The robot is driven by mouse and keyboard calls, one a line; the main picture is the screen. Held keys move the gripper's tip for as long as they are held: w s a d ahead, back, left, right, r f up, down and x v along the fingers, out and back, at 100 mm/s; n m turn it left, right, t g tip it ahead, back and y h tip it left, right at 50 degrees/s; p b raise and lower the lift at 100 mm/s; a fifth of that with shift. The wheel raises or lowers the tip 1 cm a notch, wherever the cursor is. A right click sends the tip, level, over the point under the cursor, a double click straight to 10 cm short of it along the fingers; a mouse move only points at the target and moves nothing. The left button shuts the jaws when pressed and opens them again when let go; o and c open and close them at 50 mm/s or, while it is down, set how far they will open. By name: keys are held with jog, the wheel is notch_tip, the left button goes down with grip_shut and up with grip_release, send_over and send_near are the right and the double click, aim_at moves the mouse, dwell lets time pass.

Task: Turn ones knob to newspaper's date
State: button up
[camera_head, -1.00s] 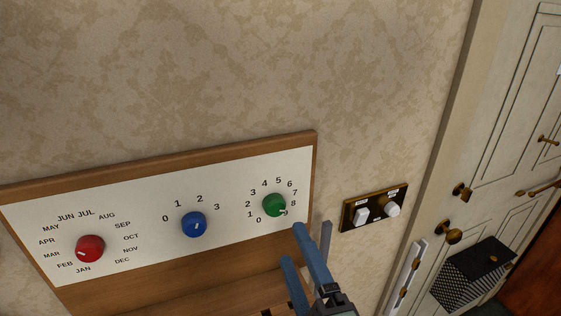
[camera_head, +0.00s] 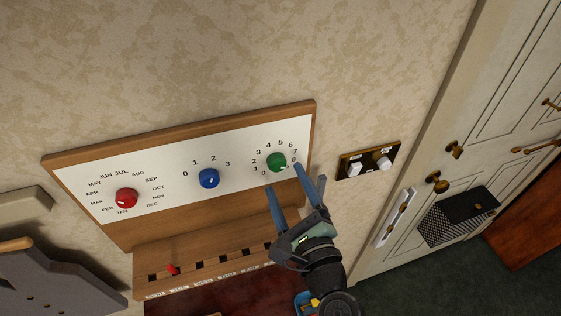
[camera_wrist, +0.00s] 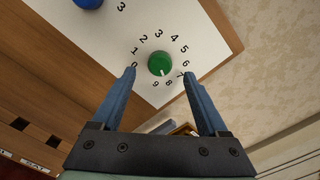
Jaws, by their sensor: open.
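The green ones knob (camera_head: 276,162) sits on the white dial panel (camera_head: 238,143), inside a ring of digits. Its white mark points down, towards the 8 and 9 side, in the wrist view (camera_wrist: 160,62); the exact digit is hard to read. My gripper (camera_head: 283,177) is open and empty, its blue fingers reaching towards the green knob from below. In the wrist view my fingertips (camera_wrist: 160,74) straddle the knob left and right, apart from it. I cannot tell the remaining depth gap. No newspaper is recognisable in these frames.
The blue knob (camera_head: 208,178) and red month knob (camera_head: 126,198) are to the left on the same panel. A wooden ledge with slots and a red peg (camera_head: 172,269) juts out below. A switch plate (camera_head: 368,160) and a door (camera_head: 470,130) are to the right.

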aim_at(278, 167)
jog(key=shift+p+x, duration=0.35)
jog(key=shift+x, duration=1.7)
jog(key=shift+c, duration=0.2)
grip_shut()
